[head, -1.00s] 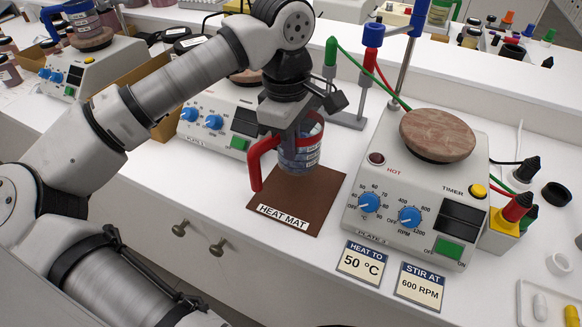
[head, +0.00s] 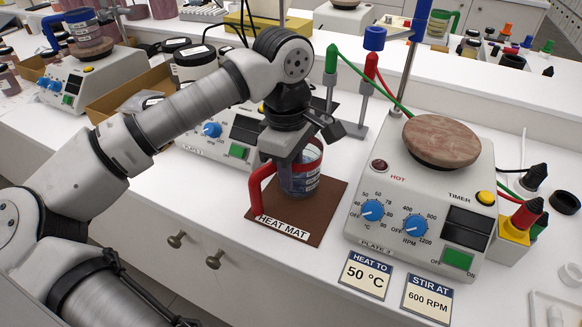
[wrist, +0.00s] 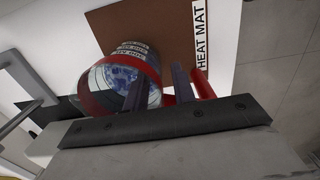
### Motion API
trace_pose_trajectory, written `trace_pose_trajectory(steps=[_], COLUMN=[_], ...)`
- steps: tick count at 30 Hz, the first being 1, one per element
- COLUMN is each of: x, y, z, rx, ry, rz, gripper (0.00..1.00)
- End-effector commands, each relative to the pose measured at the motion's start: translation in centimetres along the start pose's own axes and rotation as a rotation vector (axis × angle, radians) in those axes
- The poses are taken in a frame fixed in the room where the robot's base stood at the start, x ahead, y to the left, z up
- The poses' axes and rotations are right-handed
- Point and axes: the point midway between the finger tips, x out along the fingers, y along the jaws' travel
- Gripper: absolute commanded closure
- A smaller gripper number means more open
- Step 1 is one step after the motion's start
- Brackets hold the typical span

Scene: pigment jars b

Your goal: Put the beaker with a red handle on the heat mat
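The beaker with a red handle (head: 299,181) is clear with a red rim and bluish markings. In the head view it stands upright over the brown heat mat (head: 325,219) and seems to rest on it, its handle to the left. It also shows in the wrist view (wrist: 108,80), seen into its mouth. My gripper (head: 290,158) is at the beaker's top. In the wrist view the fingers (wrist: 160,90) are apart, with the red rim passing between them and a gap showing. One finger overlaps the mouth, the other lies between wall and handle. The fingertips are partly hidden.
A hot plate (head: 395,255) with a round top stands just right of the mat. Another hot plate (head: 212,135) is behind my arm. Signs reading 50 °C (head: 365,275) and 600 RPM (head: 427,298) lie in front. The counter's front edge is close to the mat.

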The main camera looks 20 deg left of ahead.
Motion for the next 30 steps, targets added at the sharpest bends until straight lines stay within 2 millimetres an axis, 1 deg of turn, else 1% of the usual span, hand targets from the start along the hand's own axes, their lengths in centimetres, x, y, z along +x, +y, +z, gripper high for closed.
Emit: trace_pose_trajectory(steps=[6,11,14,21,24,27,30], x=[-0.1,-1.1,-3.0,-8.4,-10.2,-11.4,-12.1], y=[0.0,0.1,0.1,0.1,0.1,0.1,0.0], z=[0.0,0.0,0.0,0.1,0.1,0.0,0.0], rx=[0.0,-0.001,-0.001,0.0,0.001,0.0,0.001], ry=[0.0,0.002,0.003,0.001,0.001,0.0,0.001], rz=[0.0,0.002,0.004,0.003,0.003,0.001,0.0], gripper=[0.74,0.74,0.74,0.74,0.74,0.74,0.74])
